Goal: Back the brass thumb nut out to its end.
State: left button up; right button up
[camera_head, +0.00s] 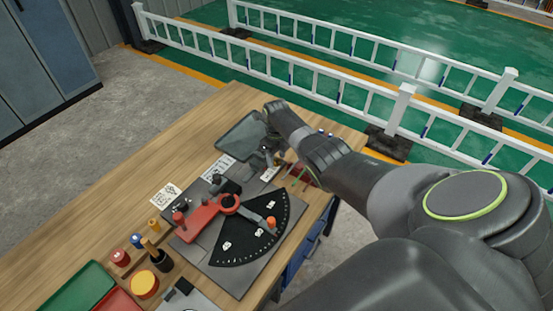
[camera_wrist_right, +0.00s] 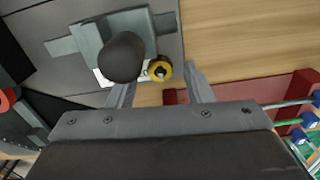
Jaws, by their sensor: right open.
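The brass thumb nut (camera_wrist_right: 159,71) shows in the right wrist view as a small yellow ring with a dark centre, beside a grey metal block (camera_wrist_right: 92,48) with a round dark knob (camera_wrist_right: 121,57). My right gripper (camera_wrist_right: 160,84) is open, with one finger on each side of the nut; I cannot tell whether either finger touches it. In the head view my right gripper (camera_head: 273,157) is at the far right part of the bench fixture, and the nut is too small or hidden there. My left gripper is not in view.
Near the front left stand small coloured knobs, a dark bottle (camera_head: 158,257) and a green tray (camera_head: 75,290). A red block (camera_wrist_right: 245,90) and several tools lie right of the gripper.

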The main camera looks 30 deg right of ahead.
jog(key=shift+f, duration=0.4)
jog(key=c, duration=1)
jog(key=shift+n, duration=0.3)
jog(key=n+p, duration=0.1)
jog(key=n, duration=0.2)
jog(key=shift+r, duration=0.1)
jog(key=n, duration=0.5)
jog(key=shift+n, duration=0.3)
